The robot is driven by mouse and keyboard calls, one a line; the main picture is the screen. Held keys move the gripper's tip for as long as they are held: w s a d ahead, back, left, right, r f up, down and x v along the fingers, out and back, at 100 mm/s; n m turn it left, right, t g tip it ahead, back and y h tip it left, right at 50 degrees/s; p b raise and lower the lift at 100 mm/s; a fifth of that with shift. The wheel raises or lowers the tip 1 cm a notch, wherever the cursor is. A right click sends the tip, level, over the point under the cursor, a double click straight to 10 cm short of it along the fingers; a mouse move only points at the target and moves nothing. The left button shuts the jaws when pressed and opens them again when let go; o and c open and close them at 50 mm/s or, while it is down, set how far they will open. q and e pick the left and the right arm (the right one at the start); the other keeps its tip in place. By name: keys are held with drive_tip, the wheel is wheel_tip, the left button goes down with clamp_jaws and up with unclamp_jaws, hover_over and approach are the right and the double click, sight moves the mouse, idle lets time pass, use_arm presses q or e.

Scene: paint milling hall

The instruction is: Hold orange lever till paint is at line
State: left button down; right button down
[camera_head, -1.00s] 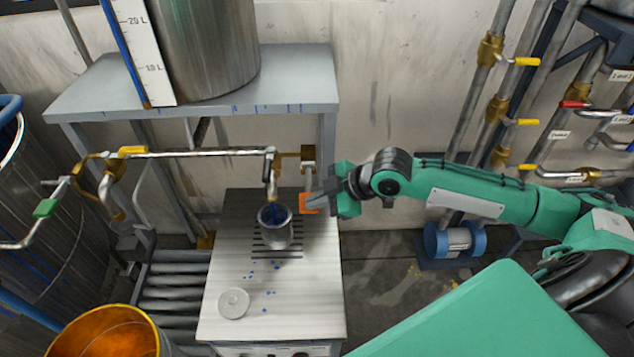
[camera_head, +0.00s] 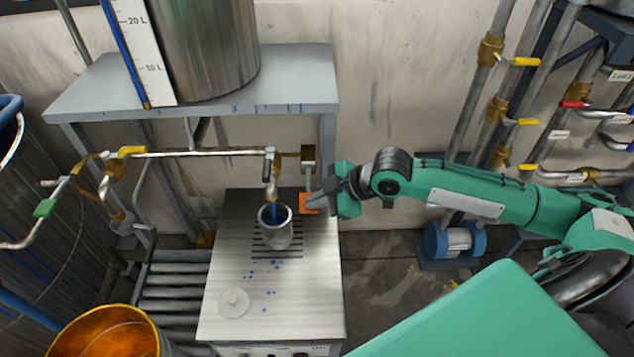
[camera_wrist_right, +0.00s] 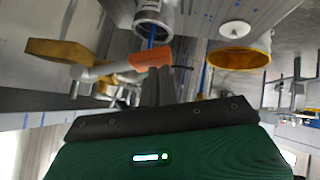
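The orange lever (camera_head: 309,203) hangs below a brass valve (camera_head: 308,155), right of the metal can. It also shows in the right wrist view (camera_wrist_right: 150,57). My right gripper (camera_head: 316,201) is at the lever from the right, its narrow fingers close together and seemingly closed on the orange grip. The metal can (camera_head: 276,234) stands upright on the slotted bench under the spout (camera_head: 271,188). A blue paint stream (camera_head: 275,210) runs from the spout into the can, and blue shows inside. I cannot make out a fill line or the exact level. My left gripper is not in view.
A white round lid (camera_head: 234,303) and blue drops lie on the bench (camera_head: 310,310). An orange-coated bucket (camera_head: 110,335) stands at lower left. A large steel vessel (camera_head: 210,50) with a litre scale stands on the shelf above. Pipes with yellow and red handles line the right wall.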

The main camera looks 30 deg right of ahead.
drive_tip(key=shift+f, duration=0.3)
idle(0.5)
